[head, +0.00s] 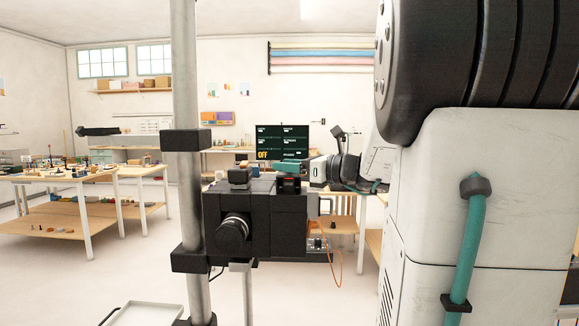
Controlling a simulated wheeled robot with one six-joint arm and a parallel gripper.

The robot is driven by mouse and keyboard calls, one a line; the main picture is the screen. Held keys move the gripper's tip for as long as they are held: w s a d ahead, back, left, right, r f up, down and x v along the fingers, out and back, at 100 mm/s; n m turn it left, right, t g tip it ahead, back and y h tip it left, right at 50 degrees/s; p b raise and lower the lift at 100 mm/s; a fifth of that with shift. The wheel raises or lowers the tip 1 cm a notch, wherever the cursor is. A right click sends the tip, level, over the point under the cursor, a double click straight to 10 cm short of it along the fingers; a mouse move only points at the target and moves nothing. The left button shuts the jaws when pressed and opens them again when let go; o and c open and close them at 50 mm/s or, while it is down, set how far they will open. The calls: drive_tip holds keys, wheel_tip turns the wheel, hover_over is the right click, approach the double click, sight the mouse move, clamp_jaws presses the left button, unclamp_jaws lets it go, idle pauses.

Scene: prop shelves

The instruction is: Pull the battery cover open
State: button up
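A black boxy camera-like device (256,218) with a round lens stands in the middle of the head view, beside a metal pole. My gripper (290,168) reaches in from the right, and its teal finger part shows just above the top right of the device. A small red-lit dark block sits under the teal part, at the device's top. Whether my gripper touches the device, and the gap between its fingers, cannot be made out. A battery cover cannot be picked out for certain; the device's right side is seen edge-on.
The metal pole (187,90) with black clamps stands close at the left. A dark screen (282,141) reading OFF is behind. An orange cable (337,254) hangs right of the device. A wooden workbench (60,177) with small items stands far left. A pale tray (146,314) is low in front.

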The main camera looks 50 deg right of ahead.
clamp_jaws()
drive_tip(key=w+d, duration=0.5)
drive_tip(key=d, duration=0.1)
drive_tip(key=shift+w, duration=0.2)
drive_tip(key=shift+d, duration=0.1)
unclamp_jaws()
